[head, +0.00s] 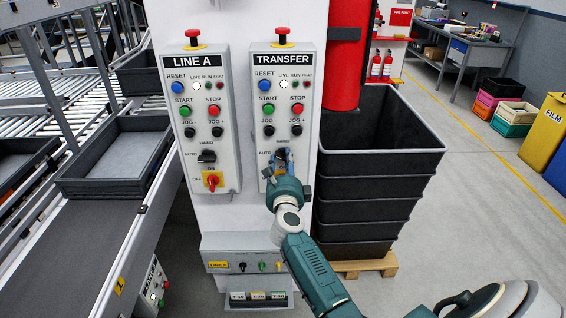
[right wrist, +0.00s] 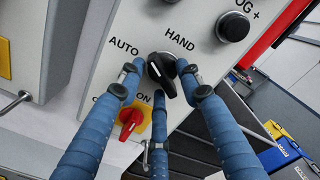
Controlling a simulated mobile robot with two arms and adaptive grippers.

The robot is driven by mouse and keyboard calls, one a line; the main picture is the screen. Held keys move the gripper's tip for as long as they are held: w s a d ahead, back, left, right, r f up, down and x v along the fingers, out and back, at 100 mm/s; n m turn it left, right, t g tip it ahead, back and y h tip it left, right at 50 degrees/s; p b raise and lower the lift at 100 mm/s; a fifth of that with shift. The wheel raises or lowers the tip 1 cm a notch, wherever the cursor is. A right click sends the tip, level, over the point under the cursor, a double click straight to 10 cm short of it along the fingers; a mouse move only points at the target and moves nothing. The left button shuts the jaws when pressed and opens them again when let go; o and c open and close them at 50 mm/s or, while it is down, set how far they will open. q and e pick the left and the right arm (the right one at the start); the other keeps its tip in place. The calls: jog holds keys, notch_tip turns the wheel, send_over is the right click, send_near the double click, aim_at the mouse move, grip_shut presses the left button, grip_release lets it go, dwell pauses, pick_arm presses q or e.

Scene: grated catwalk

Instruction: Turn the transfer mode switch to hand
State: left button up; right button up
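The transfer mode switch is a black knob on the TRANSFER panel (head: 285,60). In the head view my right gripper (head: 283,160) is at it and covers most of it. In the right wrist view the black knob (right wrist: 163,76) shows between the blue fingers of the right gripper (right wrist: 160,70), with AUTO to its upper left and HAND above it. Its grip bar slants from upper left to lower right. One fingertip is close on each side and a third finger is below; I cannot tell if they press on it. My left gripper is not in view.
A red ON/OFF knob (right wrist: 130,120) on a yellow plate is just below the switch. The LINE A panel (head: 207,110) with its own black mode switch (head: 207,156) is to the left. Stacked dark crates (head: 375,185) stand close on the right, a conveyor (head: 75,235) on the left.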

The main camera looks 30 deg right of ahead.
jog(key=shift+c, duration=0.5)
grip_shut()
jog(key=shift+m, duration=0.3)
jog(key=m, duration=1.1)
jog(key=shift+a+r, duration=0.1)
jog(key=shift+a, duration=0.05)
jog(key=shift+o, duration=0.5)
grip_release()
